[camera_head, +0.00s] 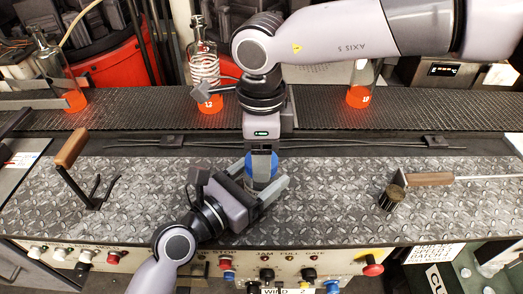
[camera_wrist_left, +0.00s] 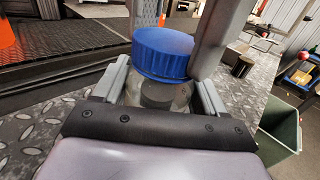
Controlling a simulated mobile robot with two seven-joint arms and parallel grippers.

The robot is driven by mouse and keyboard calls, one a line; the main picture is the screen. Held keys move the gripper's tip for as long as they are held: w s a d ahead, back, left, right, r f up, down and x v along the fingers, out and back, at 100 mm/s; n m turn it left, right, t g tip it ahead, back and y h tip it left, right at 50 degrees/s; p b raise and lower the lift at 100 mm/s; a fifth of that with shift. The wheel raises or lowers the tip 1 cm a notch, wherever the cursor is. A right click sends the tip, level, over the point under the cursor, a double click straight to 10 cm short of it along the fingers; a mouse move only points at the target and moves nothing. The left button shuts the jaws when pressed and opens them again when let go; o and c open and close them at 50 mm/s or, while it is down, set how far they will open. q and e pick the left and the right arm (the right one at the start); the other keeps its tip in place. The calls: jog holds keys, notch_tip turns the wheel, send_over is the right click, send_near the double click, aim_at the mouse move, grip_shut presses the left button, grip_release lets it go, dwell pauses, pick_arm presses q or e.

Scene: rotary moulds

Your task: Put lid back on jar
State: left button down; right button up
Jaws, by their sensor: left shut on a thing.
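A clear jar (camera_wrist_left: 178,98) stands upright between the fingers of my left gripper (camera_head: 268,190), which is shut on it. A dark grey round thing (camera_wrist_left: 156,95) shows inside or through the glass. The blue lid (camera_wrist_left: 163,52) is at the jar's mouth and looks about level; whether it is seated or just above the rim I cannot tell. It also shows in the head view (camera_head: 261,164). My right gripper (camera_head: 263,148) points down from above, with a finger on either side of the lid in the wrist view; whether they press on it is unclear.
A wooden-handled lever (camera_head: 72,150) stands at left. Bottles with orange bases (camera_head: 359,97) stand on the conveyor (camera_head: 310,112) behind. Buttons line the front panel (camera_head: 190,262).

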jog(key=shift+m, duration=0.9)
jog(key=o, duration=1.2)
jog(key=shift+o, duration=0.2)
notch_tip(320, 180, up, 12)
